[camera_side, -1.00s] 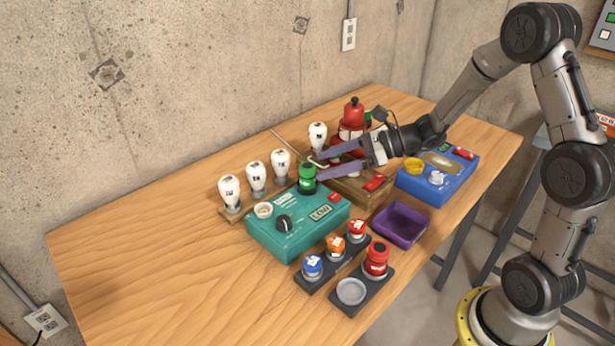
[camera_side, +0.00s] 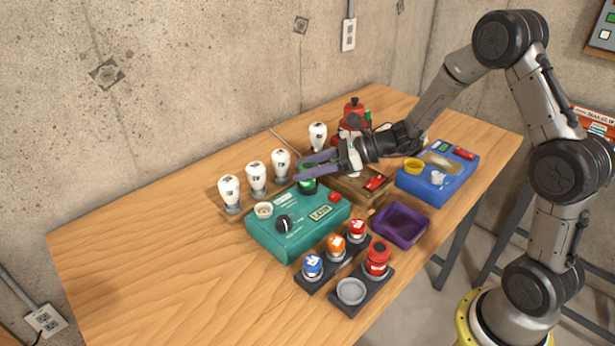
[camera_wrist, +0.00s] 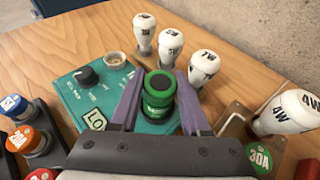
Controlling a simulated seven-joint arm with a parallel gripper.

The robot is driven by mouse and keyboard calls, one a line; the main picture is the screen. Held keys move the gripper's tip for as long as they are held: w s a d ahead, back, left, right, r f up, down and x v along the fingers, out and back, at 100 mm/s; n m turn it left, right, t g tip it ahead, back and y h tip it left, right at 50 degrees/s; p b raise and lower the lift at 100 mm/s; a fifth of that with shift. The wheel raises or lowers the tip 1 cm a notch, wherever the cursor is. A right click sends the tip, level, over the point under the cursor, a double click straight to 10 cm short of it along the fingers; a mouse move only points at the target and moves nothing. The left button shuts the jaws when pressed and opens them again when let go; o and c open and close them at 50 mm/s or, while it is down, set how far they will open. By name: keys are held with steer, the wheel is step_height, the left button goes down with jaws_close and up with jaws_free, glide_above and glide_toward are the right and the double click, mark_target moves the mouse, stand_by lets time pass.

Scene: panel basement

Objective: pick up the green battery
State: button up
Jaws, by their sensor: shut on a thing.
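The green battery (camera_wrist: 159,90) is a short green cylinder with a dark top, standing upright on the teal box (camera_wrist: 100,98). In the side view the green battery (camera_side: 307,186) is partly hidden behind my fingers. My gripper (camera_side: 300,168) reaches in from the right with its purple fingers level. In the wrist view my gripper (camera_wrist: 158,100) has one finger on each side of the battery, shut on it. The battery still appears to be at the back of the teal box; I cannot tell whether it is lifted off its seat.
Several white bulbs (camera_side: 256,178) stand behind the teal box, close to my fingers. A purple tray (camera_side: 425,231), a blue box (camera_side: 452,188) and a dark rack (camera_side: 318,279) with coloured caps stand to the right and front. The left of the table (camera_side: 150,255) is clear.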

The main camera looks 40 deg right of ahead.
mark_target(307, 165)
jaws_close()
steer(key=shift+r, duration=0.1)
steer(key=shift+r, duration=0.45)
step_height(307, 165, up, 2)
steer(key=shift+r, duration=0.2)
steer(key=s+r, duration=0.9)
steer(key=s, duration=0.5)
steer(key=shift+d+r, duration=0.3)
steer(key=shift+d, duration=0.05)
